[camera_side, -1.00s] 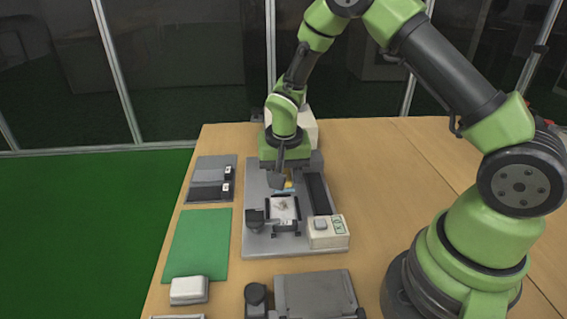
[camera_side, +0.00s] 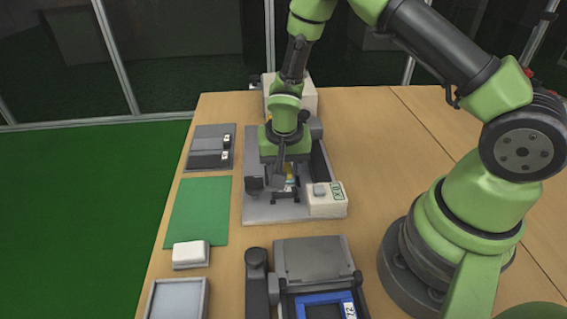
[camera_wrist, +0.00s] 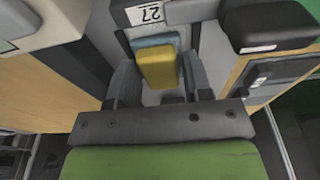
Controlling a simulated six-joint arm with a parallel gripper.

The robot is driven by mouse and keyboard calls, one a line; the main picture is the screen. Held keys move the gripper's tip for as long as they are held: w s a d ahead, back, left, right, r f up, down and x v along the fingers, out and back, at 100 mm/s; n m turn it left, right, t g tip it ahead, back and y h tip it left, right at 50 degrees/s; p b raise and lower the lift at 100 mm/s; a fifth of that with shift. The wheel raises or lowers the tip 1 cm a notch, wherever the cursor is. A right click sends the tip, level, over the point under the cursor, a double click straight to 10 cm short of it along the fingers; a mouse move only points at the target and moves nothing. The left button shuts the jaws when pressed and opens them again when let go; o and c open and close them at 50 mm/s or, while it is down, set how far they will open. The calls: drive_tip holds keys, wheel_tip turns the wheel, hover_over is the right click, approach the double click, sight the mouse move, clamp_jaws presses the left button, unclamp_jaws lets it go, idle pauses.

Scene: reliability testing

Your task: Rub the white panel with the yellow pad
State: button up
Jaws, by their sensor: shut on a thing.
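My gripper (camera_side: 286,176) points down over the near part of the grey fixture (camera_side: 262,211). It is shut on the yellow pad (camera_wrist: 158,69), which has a light blue layer (camera_wrist: 155,42) along one side. In the wrist view the pad sits between the two dark fingers. Only a sliver of the pad (camera_side: 289,170) shows in the side view. The white panel is mostly hidden beneath my gripper and the pad; a pale part (camera_wrist: 150,98) shows between the fingers. Whether the pad touches the panel cannot be told.
A light box with a button (camera_side: 325,199) stands at the fixture's near right corner. A black clamp block (camera_side: 254,184) is at the left. A green mat (camera_side: 197,213), a white block (camera_side: 190,254) and a grey tray (camera_side: 178,299) lie left. Bare table is at right.

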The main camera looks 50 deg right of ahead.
drive_tip(key=shift+w+d, duration=0.85)
drive_tip(key=shift+w, duration=0.05)
drive_tip(key=shift+w+d+r, duration=0.15)
drive_tip(key=shift+r, duration=3.9)
